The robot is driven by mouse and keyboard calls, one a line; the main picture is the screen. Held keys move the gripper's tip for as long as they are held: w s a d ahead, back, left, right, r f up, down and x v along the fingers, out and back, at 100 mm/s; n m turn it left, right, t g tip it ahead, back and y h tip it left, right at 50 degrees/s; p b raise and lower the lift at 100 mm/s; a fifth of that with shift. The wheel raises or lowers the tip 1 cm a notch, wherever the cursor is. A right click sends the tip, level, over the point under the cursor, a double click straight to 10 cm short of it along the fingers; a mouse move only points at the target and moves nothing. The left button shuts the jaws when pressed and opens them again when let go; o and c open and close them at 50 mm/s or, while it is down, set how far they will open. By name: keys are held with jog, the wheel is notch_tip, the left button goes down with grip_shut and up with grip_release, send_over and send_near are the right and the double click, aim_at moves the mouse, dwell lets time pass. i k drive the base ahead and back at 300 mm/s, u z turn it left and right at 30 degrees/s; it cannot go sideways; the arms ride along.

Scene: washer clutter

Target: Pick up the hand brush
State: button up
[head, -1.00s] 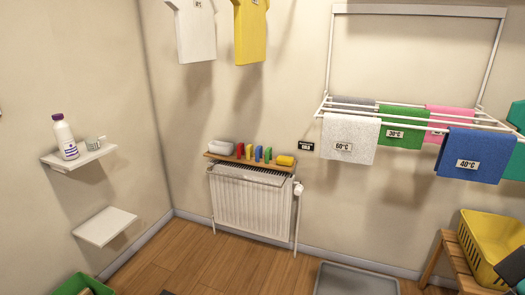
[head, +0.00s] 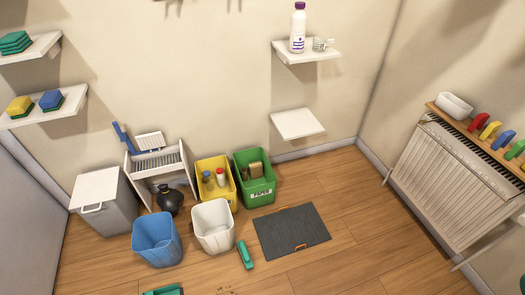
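I cannot tell for sure which thing is the hand brush. A blue long-handled thing (head: 121,138) stands tilted at the left end of a white open rack (head: 158,164); its lower part is hidden. A small green elongated thing (head: 245,255) lies on the wood floor, just right of the white bin (head: 213,226). Another green thing (head: 163,291) is cut off by the bottom edge. A brown block-like thing (head: 255,170) sits in the green bin (head: 256,192). My gripper is not in view.
A yellow bin (head: 215,183) with bottles, a blue bin (head: 157,240), a dark round vessel (head: 170,199) and a grey lidded bin (head: 104,201) crowd the left floor. A dark mat (head: 291,231) lies right of them. Floor is clear towards the radiator (head: 450,180).

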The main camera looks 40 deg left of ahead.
aim_at(248, 264)
jog(key=u, duration=1)
jog(key=i, duration=0.9)
jog(key=u, duration=0.8)
